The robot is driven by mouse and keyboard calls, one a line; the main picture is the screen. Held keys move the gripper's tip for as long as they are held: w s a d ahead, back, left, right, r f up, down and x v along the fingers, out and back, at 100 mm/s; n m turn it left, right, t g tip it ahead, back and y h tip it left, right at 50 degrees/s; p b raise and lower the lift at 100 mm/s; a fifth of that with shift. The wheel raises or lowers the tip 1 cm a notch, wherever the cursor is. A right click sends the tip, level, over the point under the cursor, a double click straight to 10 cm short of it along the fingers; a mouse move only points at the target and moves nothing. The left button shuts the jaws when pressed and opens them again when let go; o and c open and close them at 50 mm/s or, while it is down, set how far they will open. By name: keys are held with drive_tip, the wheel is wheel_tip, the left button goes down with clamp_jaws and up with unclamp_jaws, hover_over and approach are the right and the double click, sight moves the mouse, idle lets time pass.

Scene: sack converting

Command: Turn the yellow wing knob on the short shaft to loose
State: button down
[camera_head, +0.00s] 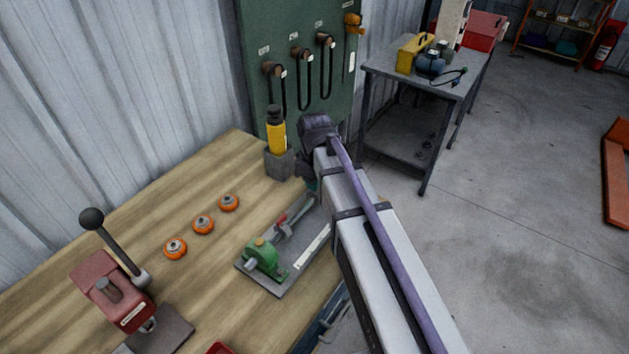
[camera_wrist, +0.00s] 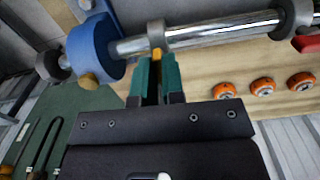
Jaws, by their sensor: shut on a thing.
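My gripper (camera_wrist: 158,78) has teal fingers and is shut on the small yellow wing knob (camera_wrist: 157,54), seen between the fingertips in the wrist view. The knob sits at a narrow collar (camera_wrist: 156,32) on the polished metal shaft (camera_wrist: 205,33). Its wing angle is mostly hidden by the fingers. To the left the shaft enters a blue bearing block (camera_wrist: 95,48) with a brass-coloured knob (camera_wrist: 91,81). In the head view my arm hides most of my gripper; a teal bit of it (camera_head: 313,185) shows beside the grey fixture plate (camera_head: 283,286).
A green bearing block (camera_head: 264,258) stands on the plate's near end. Several orange ring parts (camera_head: 203,224) lie on the wooden bench (camera_head: 215,290). A red lever press (camera_head: 108,292) is at left. A yellow-bodied bottle (camera_head: 277,137) stands in a grey holder near the green tool panel (camera_head: 290,40).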

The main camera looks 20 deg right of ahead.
drive_tip(key=shift+n, duration=0.4)
drive_tip(key=c, duration=1.2)
unclamp_jaws()
wheel_tip(320, 180, up, 11)
drive_tip(key=p, duration=1)
drive_tip(key=shift+f+p, duration=0.1)
drive_tip(key=shift+p, duration=0.3)
